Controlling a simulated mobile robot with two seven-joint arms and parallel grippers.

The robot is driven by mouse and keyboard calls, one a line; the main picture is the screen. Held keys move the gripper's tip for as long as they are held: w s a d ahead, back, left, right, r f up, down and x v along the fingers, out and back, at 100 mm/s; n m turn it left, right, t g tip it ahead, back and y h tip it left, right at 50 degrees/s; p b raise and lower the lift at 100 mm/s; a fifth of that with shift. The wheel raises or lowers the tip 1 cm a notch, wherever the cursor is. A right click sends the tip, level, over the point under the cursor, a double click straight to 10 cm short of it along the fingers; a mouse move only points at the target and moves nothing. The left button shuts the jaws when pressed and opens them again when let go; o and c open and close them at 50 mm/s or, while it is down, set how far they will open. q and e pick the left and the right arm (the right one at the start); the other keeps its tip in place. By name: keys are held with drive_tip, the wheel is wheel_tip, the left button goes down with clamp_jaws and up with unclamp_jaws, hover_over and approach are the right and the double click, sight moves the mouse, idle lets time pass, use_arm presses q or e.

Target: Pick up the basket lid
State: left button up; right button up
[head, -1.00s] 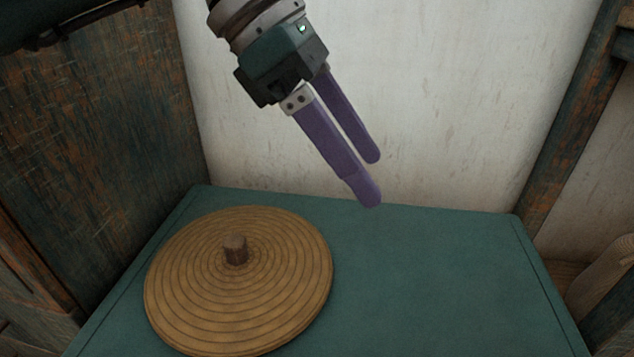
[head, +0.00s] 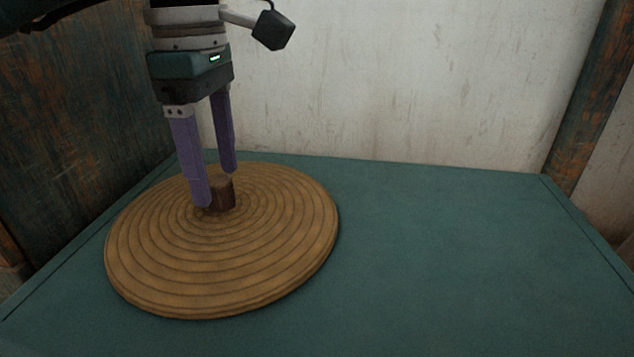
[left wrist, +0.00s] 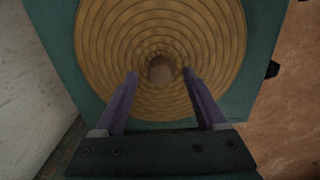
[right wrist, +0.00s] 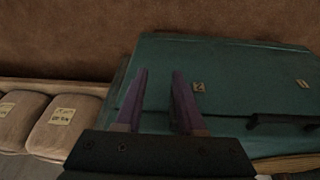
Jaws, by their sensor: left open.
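The basket lid (head: 290,235) is a round, tan, coiled disc with a short brown knob (head: 222,192) at its middle. It lies flat on the teal top, at left in the head view. My left gripper (head: 216,188) points down over the lid with its purple fingers open, one on each side of the knob. In the left wrist view the knob (left wrist: 161,69) shows between the fingertips; I cannot tell whether they touch it. My right gripper (right wrist: 160,72) shows only in its wrist view, open with nothing between its fingers.
The teal top (head: 450,260) is bare right of the lid. A pale wall (head: 400,80) stands behind, and a dark worn wooden panel (head: 80,130) at left. The right wrist view shows a teal box with number tags (right wrist: 240,75) and tan sacks (right wrist: 65,125).

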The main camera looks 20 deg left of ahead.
use_arm(q)
wheel_tip(320, 180, down, 2)
drive_tip(key=shift+f, duration=0.1)
drive_tip(key=shift+r, duration=0.2)
drive_tip(key=shift+c, duration=0.8)
clamp_jaws()
idle(0.4)
